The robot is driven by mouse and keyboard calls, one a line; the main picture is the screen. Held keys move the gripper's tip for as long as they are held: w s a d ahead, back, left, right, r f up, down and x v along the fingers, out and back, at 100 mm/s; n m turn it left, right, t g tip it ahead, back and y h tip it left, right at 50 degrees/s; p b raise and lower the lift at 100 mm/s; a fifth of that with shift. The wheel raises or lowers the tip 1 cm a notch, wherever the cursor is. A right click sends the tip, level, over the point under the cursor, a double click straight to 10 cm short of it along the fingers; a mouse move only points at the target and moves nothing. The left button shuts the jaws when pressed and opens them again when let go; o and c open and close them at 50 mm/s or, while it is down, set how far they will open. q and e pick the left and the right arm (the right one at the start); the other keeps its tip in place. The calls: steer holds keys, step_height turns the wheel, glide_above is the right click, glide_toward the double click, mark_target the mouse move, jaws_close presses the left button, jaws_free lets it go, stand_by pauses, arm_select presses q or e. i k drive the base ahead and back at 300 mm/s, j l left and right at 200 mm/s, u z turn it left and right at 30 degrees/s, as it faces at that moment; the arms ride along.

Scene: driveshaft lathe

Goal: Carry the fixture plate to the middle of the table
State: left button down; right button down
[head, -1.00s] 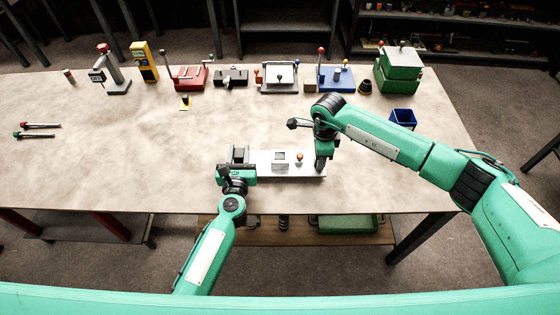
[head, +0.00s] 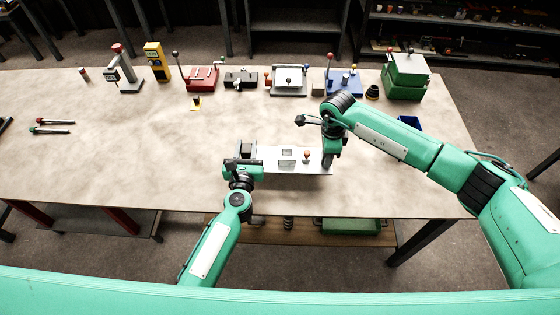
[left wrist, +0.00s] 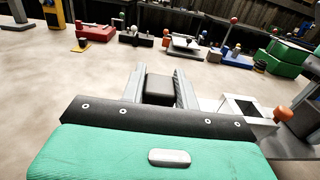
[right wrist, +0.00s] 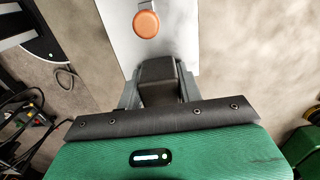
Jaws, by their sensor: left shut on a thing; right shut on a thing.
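The fixture plate (head: 270,157) is a light grey rectangular plate near the front edge of the table (head: 130,150). It carries a small grey block (head: 286,156) and an orange-knobbed part (head: 307,156), whose knob also shows in the right wrist view (right wrist: 146,24). My left gripper (head: 243,165) is shut on the plate's left end, with its jaws (left wrist: 160,88) partly hiding that end. My right gripper (head: 328,158) comes down from above and is shut on the plate's right end. Whether the plate touches the table is hard to tell.
Along the back stand a yellow device (head: 157,62), a red fixture (head: 201,78), a grey fixture (head: 288,82), a blue fixture (head: 344,84) and a green box (head: 406,78). A blue bin (head: 411,121) is partly behind my right arm. The table's middle and left are mostly clear.

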mark_target(60, 166)
steer(key=k+j, duration=0.1)
steer(key=j, duration=3.95)
